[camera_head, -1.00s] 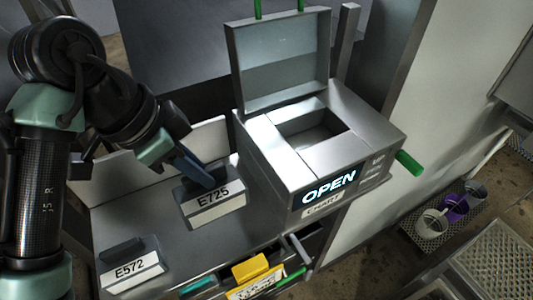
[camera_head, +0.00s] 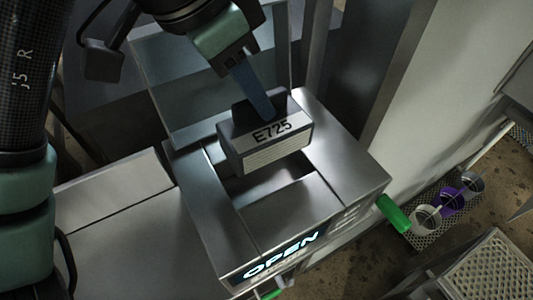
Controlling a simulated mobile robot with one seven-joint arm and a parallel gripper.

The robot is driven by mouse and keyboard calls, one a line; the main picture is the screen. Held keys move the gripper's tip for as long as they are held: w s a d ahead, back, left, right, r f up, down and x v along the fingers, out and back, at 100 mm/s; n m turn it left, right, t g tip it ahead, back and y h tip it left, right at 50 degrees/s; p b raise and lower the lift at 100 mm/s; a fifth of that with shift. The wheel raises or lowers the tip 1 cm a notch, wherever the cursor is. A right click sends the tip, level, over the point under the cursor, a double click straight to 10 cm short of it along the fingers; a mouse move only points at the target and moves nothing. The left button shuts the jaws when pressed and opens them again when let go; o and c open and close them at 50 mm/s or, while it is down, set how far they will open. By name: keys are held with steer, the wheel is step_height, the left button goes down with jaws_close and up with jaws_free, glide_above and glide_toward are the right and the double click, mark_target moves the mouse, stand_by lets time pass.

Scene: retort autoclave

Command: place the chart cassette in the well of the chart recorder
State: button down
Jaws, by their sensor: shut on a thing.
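The chart cassette (camera_head: 272,146), a grey box with a pale label marked E725, hangs in my gripper (camera_head: 262,105). My gripper is shut on its dark top grip. The cassette is above the chart recorder (camera_head: 335,215), a metal box whose front display reads OPEN. The recorder's well (camera_head: 264,186) is a dark rectangular opening, and the cassette hides its back part. The cassette looks slightly tilted in the picture; its gap to the well is hard to judge. The recorder's raised lid (camera_head: 190,110) stands behind, partly covered by my arm.
A green handle (camera_head: 393,213) sticks out of the recorder's right side. A bare metal counter (camera_head: 120,240) lies to the left. Several cups, one of them purple (camera_head: 452,201), stand on a mesh rack at the lower right.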

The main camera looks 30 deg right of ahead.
mark_target(248, 123)
steer(key=f, duration=0.3)
steer(key=f+p, duration=0.1)
steer(key=f, duration=0.1)
steer(key=shift+s+a, duration=0.2)
steer(key=shift+a, duration=0.1)
steer(key=shift+d+f+p, duration=0.1)
steer(key=shift+f+p, duration=0.2)
steer(key=shift+f, duration=1.85)
steer(key=shift+f, duration=0.1)
steer(key=c, duration=0.8)
jaws_free()
steer(key=shift+c, duration=0.2)
steer(key=shift+w, duration=0.1)
steer(key=b+v, duration=0.2)
steer(key=v, duration=1)
